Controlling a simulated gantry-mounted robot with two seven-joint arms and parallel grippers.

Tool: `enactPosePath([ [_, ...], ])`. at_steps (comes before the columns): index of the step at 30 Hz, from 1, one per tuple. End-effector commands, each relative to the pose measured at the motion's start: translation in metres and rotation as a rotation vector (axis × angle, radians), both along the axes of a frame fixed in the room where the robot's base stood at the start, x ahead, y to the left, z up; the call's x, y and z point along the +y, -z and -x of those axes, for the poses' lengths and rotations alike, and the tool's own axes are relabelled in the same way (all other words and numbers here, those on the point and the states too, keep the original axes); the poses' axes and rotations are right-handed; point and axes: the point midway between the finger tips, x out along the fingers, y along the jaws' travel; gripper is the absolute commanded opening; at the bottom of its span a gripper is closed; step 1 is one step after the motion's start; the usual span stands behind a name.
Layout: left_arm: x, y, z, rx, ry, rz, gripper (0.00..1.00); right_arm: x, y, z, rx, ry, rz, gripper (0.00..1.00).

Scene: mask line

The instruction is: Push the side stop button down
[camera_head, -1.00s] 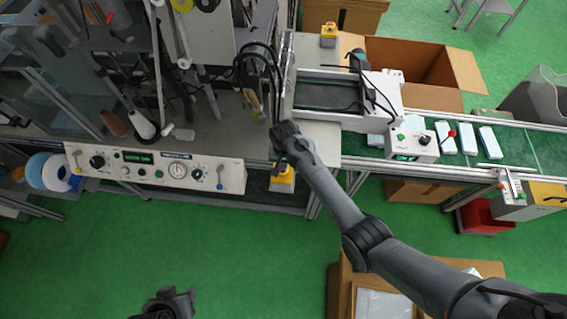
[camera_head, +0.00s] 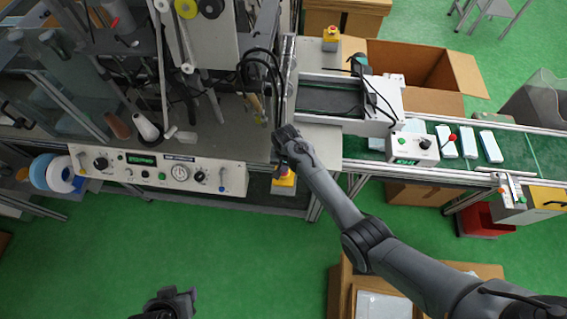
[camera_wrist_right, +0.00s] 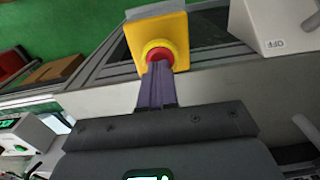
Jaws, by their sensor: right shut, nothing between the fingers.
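The side stop button is a red button (camera_wrist_right: 158,55) in a yellow housing (camera_wrist_right: 157,28) in the right wrist view. In the head view its yellow housing (camera_head: 284,184) shows at the front edge of the machine, partly covered by my right wrist. My right gripper (camera_wrist_right: 157,68) is shut and empty, with its fingertips right at the red button. They overlap its lower edge in the picture; I cannot tell whether they touch or press it. My left gripper (camera_head: 171,303) is low at the bottom edge of the head view, away from the machine; its jaws are unclear.
A control panel (camera_head: 160,170) with knobs lies left of the button. Another yellow stop box (camera_head: 331,38) stands at the back. A conveyor (camera_head: 520,150) with white packs runs right, beside a small control box (camera_head: 412,148). Open green floor (camera_head: 250,260) lies in front.

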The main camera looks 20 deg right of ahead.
Motion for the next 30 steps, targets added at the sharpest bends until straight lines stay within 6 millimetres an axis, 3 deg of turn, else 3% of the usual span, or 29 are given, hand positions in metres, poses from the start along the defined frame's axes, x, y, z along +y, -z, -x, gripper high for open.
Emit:
enactPosePath([
  [1,0.000,-0.013,0.000,-0.001,0.001,-0.001,0.43,0.000,-0.010,0.003,0.007,-0.001,0.001,0.00],
  [7,0.001,-0.046,0.001,0.001,0.004,-0.007,0.43,0.001,-0.046,-0.003,-0.006,-0.001,-0.001,0.00],
  [21,0.003,-0.037,0.000,0.000,0.009,-0.012,0.43,0.001,-0.124,-0.004,-0.012,-0.001,-0.003,0.00],
  [30,0.001,-0.036,0.000,0.001,0.001,-0.003,0.43,0.001,-0.140,-0.004,-0.010,-0.003,-0.002,0.00],
])
